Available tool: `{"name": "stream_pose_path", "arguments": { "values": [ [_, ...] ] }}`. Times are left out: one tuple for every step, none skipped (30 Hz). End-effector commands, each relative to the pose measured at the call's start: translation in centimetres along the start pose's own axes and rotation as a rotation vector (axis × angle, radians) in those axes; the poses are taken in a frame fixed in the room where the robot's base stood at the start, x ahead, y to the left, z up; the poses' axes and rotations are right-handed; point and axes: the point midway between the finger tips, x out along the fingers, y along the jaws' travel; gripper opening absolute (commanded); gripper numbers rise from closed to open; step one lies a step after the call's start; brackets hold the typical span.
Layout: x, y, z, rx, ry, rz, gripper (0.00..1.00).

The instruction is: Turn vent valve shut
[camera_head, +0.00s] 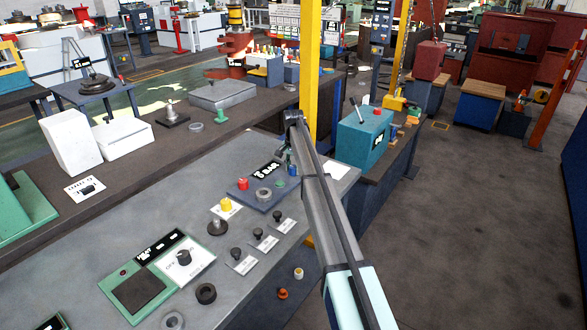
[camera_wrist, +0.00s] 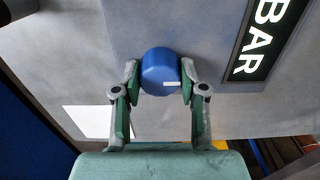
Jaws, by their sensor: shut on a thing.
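In the wrist view a round blue knob (camera_wrist: 160,72) with a small white mark on its face sits between the two fingers of my gripper (camera_wrist: 160,80). The fingers press on it from the left and right. No label reading "vent" is legible. The knob shows small in the head view (camera_head: 292,169), on a dark blue plate (camera_head: 257,197) at the panel's far right end. My gripper (camera_head: 286,157) is there too, partly hidden by my arm. A "BAR" display (camera_wrist: 270,30) lies right of the knob in the wrist view.
A red knob (camera_head: 243,184) and a green knob (camera_head: 280,184) share the plate. A yellow knob (camera_head: 226,204) and several black knobs (camera_head: 277,216) stand nearer on the grey panel. A yellow post (camera_head: 310,60) rises just behind my gripper. A teal box (camera_head: 363,138) stands to the right.

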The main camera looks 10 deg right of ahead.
Motion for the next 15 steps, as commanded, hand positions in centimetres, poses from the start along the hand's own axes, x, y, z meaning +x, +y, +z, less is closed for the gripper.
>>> {"name": "stream_pose_path", "arguments": {
  "values": [
    [0.17, 0.11, 0.13, -0.002, -0.003, 0.003, 0.52],
    [0.17, 0.11, 0.13, -0.002, -0.003, 0.003, 0.63],
    [0.16, 0.1, 0.12, -0.001, -0.003, 0.002, 0.67],
    [0.14, 0.09, 0.1, -0.001, -0.003, 0.002, 0.67],
    [0.13, 0.08, 0.1, -0.001, -0.002, 0.002, 0.67],
    [0.11, 0.07, 0.09, -0.001, -0.002, 0.002, 0.67],
    [0.1, 0.06, 0.08, -0.001, -0.002, 0.001, 0.67],
    [0.09, 0.06, 0.07, -0.001, -0.002, 0.001, 0.67],
    [0.08, 0.05, 0.06, 0.0, -0.002, 0.001, 0.67],
    [0.07, 0.05, 0.06, 0.0, -0.001, 0.001, 0.67],
    [0.05, 0.04, 0.05, 0.0, -0.001, 0.001, 0.67],
    [-0.01, 0.03, 0.04, 0.0, -0.001, 0.001, 0.67],
    [-0.1, 0.02, 0.03, 0.0, -0.001, 0.0, 0.67],
    [-0.23, 0.02, 0.03, 0.0, -0.001, 0.0, 0.67],
    [-0.47, 0.01, 0.02, 0.0, -0.001, 0.0, 0.67]
  ]
}}
